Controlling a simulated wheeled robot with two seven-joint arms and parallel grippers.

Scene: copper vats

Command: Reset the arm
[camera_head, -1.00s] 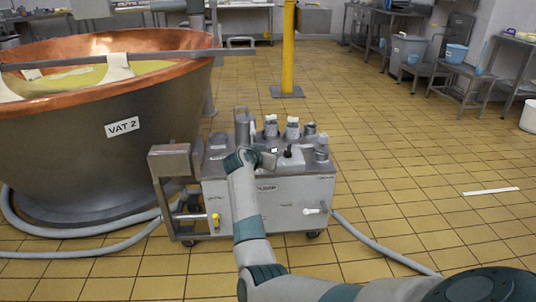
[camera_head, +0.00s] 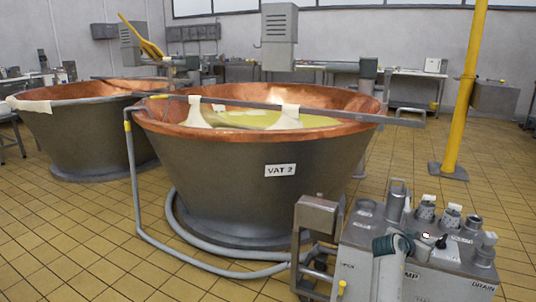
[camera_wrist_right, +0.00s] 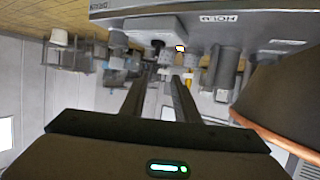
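My right gripper (camera_head: 396,244) shows at the bottom right of the head view, in front of the grey pump cart (camera_head: 365,262). In the right wrist view its two dark fingers (camera_wrist_right: 160,88) stand apart with a clear gap between them and nothing held. Whether the gripper touches the cart cannot be told. My left gripper is not in view.
A copper vat marked VAT 2 (camera_head: 225,175) stands left of the cart, with pale cloths over its bar. Another vat (camera_head: 75,130) is farther left. A grey hose (camera_head: 215,268) lies on the tiles. A yellow post (camera_head: 465,95) stands behind the cart.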

